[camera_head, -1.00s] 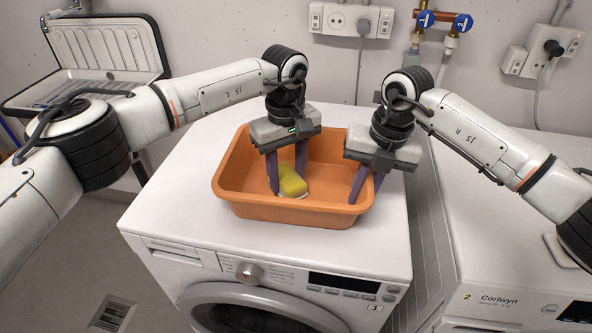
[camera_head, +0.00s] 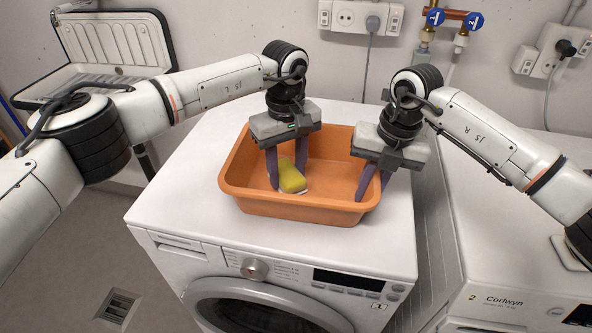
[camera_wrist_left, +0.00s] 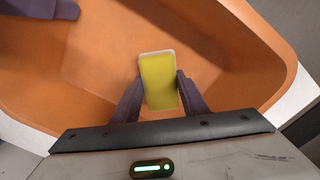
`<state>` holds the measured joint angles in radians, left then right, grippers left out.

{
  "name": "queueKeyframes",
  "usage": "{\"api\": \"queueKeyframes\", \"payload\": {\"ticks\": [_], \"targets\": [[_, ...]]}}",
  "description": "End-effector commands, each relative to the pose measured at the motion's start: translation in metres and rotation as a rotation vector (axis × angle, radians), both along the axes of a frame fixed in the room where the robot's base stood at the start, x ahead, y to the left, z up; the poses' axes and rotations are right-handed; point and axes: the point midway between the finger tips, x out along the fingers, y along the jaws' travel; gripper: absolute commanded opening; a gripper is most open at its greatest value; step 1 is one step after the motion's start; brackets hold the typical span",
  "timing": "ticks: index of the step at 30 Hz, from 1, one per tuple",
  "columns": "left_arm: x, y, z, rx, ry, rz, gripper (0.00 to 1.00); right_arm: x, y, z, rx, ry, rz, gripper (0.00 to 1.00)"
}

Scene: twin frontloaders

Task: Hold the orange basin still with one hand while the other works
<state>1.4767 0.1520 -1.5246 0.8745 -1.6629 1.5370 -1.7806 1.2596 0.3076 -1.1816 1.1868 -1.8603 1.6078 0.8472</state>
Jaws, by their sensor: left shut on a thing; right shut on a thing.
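The orange basin (camera_head: 280,206) stands upright on top of the white washing machine marked 1. My left gripper (camera_head: 287,180) reaches down into the basin and is shut on a yellow sponge (camera_head: 291,176) with a pale underside. In the left wrist view, the sponge (camera_wrist_left: 158,80) sits between the two purple fingers (camera_wrist_left: 159,92), above or on the basin floor (camera_wrist_left: 100,62); I cannot tell if it touches. My right gripper (camera_head: 368,193) is shut on the basin's right wall near the front corner, one finger on each side.
The washing machine (camera_head: 185,190) has free top around the basin, mostly left and behind. A second machine (camera_head: 500,270) marked 2 stands to the right across a narrow gap. A sink (camera_head: 100,50) is at the back left. Sockets and pipes are on the wall.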

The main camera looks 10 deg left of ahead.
Motion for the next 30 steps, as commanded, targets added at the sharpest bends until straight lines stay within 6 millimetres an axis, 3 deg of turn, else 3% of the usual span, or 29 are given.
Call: {"api": "queueKeyframes", "payload": {"ticks": [11, 15, 30], "targets": [[-0.003, -0.038, 0.000, -0.001, 0.000, -0.006, 0.22, 0.000, 0.000, 0.000, -0.001, -0.001, -0.001, 0.00], [-0.002, -0.036, 0.023, -0.002, -0.003, -0.005, 0.22, 0.000, 0.000, 0.000, 0.000, -0.001, -0.001, 0.00], [-0.002, -0.036, 0.067, -0.002, -0.002, -0.005, 0.22, 0.000, 0.000, 0.000, -0.001, 0.000, -0.001, 0.00]]}}
